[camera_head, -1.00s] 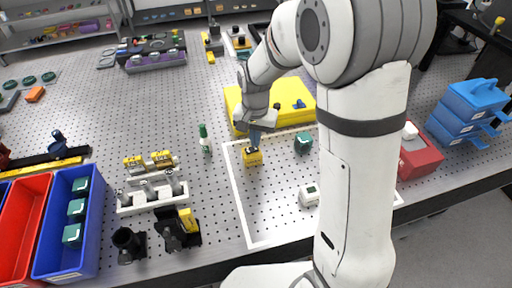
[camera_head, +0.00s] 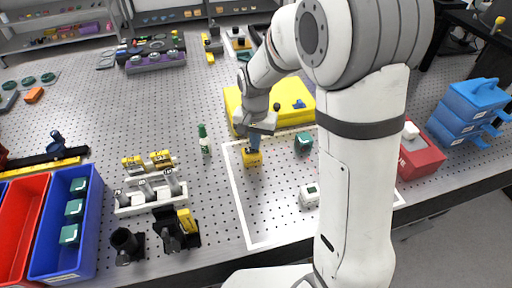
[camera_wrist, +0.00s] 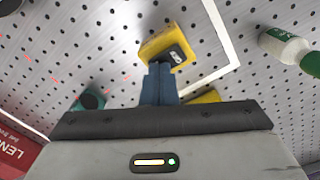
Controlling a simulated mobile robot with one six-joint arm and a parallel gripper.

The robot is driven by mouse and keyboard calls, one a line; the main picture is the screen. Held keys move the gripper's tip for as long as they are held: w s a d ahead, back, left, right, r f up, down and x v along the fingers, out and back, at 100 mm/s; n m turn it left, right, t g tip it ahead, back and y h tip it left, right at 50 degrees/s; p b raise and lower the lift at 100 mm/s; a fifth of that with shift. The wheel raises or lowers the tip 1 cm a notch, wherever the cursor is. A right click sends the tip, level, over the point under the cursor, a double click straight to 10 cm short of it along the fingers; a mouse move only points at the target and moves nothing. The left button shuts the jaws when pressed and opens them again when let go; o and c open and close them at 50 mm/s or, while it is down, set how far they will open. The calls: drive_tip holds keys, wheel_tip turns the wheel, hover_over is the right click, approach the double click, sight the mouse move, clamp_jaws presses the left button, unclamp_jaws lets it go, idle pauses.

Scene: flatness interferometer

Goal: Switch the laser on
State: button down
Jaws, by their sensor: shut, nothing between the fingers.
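A small yellow box (camera_head: 252,159) with a black top panel stands on the perforated table inside a white outline. In the wrist view the yellow box (camera_wrist: 158,44) shows white lettering on the black panel, too small to read surely. My gripper (camera_head: 254,147) is shut and empty, pointing down at the box. In the wrist view its blue fingertips (camera_wrist: 160,68) overlap the near edge of the black panel; I cannot tell whether they touch. Several small red marks (camera_wrist: 55,80) show on the table in the wrist view. I cannot tell which body is the laser.
A yellow case (camera_head: 298,114) lies behind the gripper. A green-capped bottle (camera_head: 204,141) stands to the left. A teal block (camera_head: 303,142) and a white device (camera_head: 309,194) stand to the right. A red box (camera_head: 420,160) is beyond my arm. Bare table lies left of the bottle.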

drive_tip(key=shift+r+p, duration=2.35)
drive_tip(key=shift+r, duration=1.15)
drive_tip(key=shift+s, duration=0.1)
drive_tip(key=s+d+r+n+t+b, duration=0.1)
drive_tip(key=s+d+r+n, duration=0.1)
drive_tip(key=s+d+r, duration=0.3)
drive_tip(key=s+d+r+n+t, duration=0.1)
drive_tip(key=s+d+r, duration=0.4)
drive_tip(key=s, duration=0.9)
drive_tip(key=shift+s+d+n+t+b, duration=0.2)
drive_tip(key=shift+d+n+t+b, duration=0.2)
drive_tip(key=shift+d+t, duration=0.3)
